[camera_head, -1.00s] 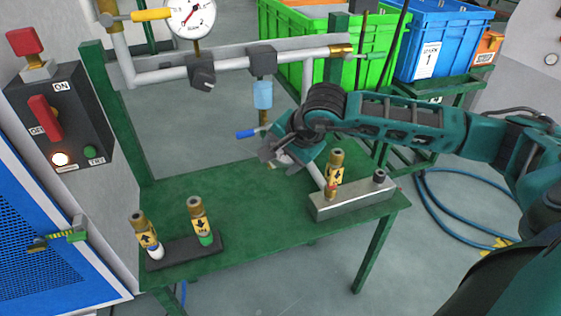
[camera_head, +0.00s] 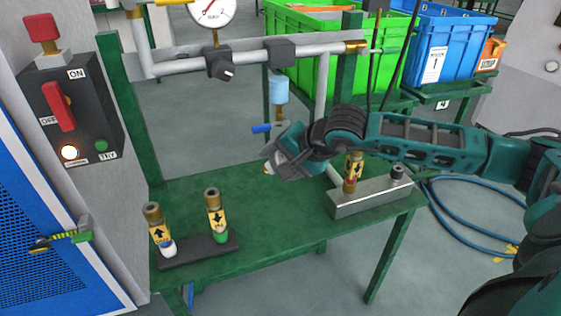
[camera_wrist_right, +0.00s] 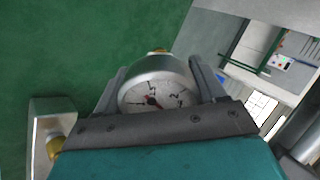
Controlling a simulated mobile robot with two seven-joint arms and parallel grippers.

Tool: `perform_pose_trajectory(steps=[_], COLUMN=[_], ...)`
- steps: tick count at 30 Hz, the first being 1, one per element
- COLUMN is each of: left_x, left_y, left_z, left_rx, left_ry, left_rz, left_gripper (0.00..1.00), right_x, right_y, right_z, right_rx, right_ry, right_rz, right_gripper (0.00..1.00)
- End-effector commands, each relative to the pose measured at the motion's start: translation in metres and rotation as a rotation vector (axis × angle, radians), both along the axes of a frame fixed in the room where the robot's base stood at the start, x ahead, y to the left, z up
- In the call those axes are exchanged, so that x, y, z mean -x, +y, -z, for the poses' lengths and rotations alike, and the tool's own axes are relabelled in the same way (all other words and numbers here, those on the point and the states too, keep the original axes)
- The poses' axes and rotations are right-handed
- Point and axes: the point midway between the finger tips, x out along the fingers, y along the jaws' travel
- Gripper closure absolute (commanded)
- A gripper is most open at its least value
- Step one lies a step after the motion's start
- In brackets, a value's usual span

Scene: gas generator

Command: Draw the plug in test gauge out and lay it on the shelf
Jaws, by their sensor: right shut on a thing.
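My right gripper (camera_head: 276,165) is shut on the plug-in test gauge (camera_wrist_right: 157,92), a round silver-rimmed dial gauge that sits between its fingers in the right wrist view. In the head view the gauge is mostly hidden by the gripper, with only a small light part at the jaws showing. The green shelf (camera_head: 275,202) lies below the gripper and also fills the left of the wrist view (camera_wrist_right: 80,50). I cannot tell whether the gauge touches the shelf. My left gripper is not in view.
A grey block (camera_head: 372,197) with a brass fitting (camera_head: 354,170) is at the shelf's right end. Two tagged brass fittings stand in a dark holder (camera_head: 200,250) at the left front. A pipe with a blue-handled valve (camera_head: 262,129) hangs behind. The shelf's middle is clear.

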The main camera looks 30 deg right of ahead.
Motion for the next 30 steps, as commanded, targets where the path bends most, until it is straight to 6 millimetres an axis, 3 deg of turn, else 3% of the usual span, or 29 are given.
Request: perform_pose_trajectory(steps=[12,16,30], left_x=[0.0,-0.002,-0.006], left_y=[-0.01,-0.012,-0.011], left_z=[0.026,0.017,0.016], left_rx=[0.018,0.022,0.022], left_ry=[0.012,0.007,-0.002], left_rz=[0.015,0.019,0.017], left_gripper=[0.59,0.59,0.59], right_x=[0.0,0.0,0.0], right_y=[0.0,0.0,0.0], right_z=[0.036,0.044,0.086], right_rx=[0.0,-0.001,-0.001], right_ry=[-0.001,0.0,-0.001], right_rz=[0.0,0.001,0.001], right_gripper=[0.85,0.85,0.85])
